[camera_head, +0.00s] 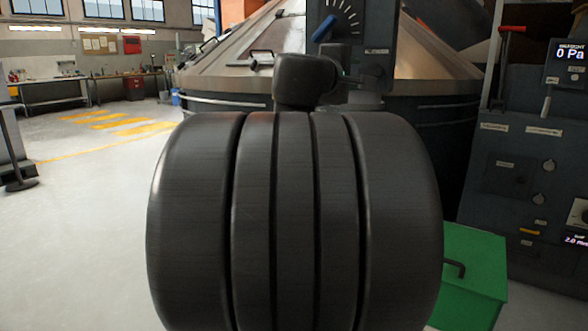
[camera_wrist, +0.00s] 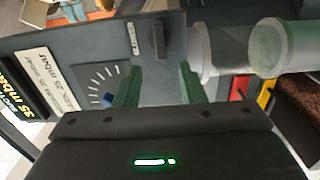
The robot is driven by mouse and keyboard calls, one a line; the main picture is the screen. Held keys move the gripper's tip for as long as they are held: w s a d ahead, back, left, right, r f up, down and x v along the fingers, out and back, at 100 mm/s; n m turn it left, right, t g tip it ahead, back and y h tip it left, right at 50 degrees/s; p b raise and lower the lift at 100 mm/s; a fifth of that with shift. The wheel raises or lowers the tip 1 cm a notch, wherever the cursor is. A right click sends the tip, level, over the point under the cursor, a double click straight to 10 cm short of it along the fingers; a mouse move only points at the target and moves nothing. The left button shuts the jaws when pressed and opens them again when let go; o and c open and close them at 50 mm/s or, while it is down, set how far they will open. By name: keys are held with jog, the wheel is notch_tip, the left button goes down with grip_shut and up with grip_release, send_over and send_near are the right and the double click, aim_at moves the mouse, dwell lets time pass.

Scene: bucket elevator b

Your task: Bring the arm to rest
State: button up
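My own dark ribbed arm (camera_head: 295,220) fills the middle of the head view and hides my gripper there. In the wrist view, the two green fingers of my gripper (camera_wrist: 160,82) stand apart with nothing visible between them. Beyond them is a grey control panel (camera_wrist: 165,65) with a dial scale and a black knob (camera_wrist: 157,38). A blue lever (camera_wrist: 108,99) shows just left of the left finger. The same blue lever (camera_head: 325,28) and panel (camera_head: 380,40) show at the top of the head view. I cannot tell whether the fingers touch the panel.
A large metal cone-topped vessel (camera_head: 225,75) stands behind the arm. A green box (camera_head: 470,270) and a dark console with displays (camera_head: 520,170) are at the right. Translucent pipes (camera_wrist: 235,48) are right of the fingers. Open floor (camera_head: 85,220) lies at the left.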

jog(key=x, duration=1.1)
jog(key=shift+w+d+r, duration=0.15)
jog(key=shift+w+d, duration=0.05)
jog(key=shift+d, duration=0.05)
jog(key=shift+s+a+r+n+p, duration=0.1)
jog(key=shift+s+r+n+p, duration=0.1)
jog(key=shift+n+p, duration=1.8)
jog(key=n+p, duration=0.4)
jog(key=p, duration=0.1)
jog(key=shift+n, duration=0.3)
send_near(370, 70)
jog(key=shift+w+f, duration=0.2)
jog(key=shift+f, duration=0.05)
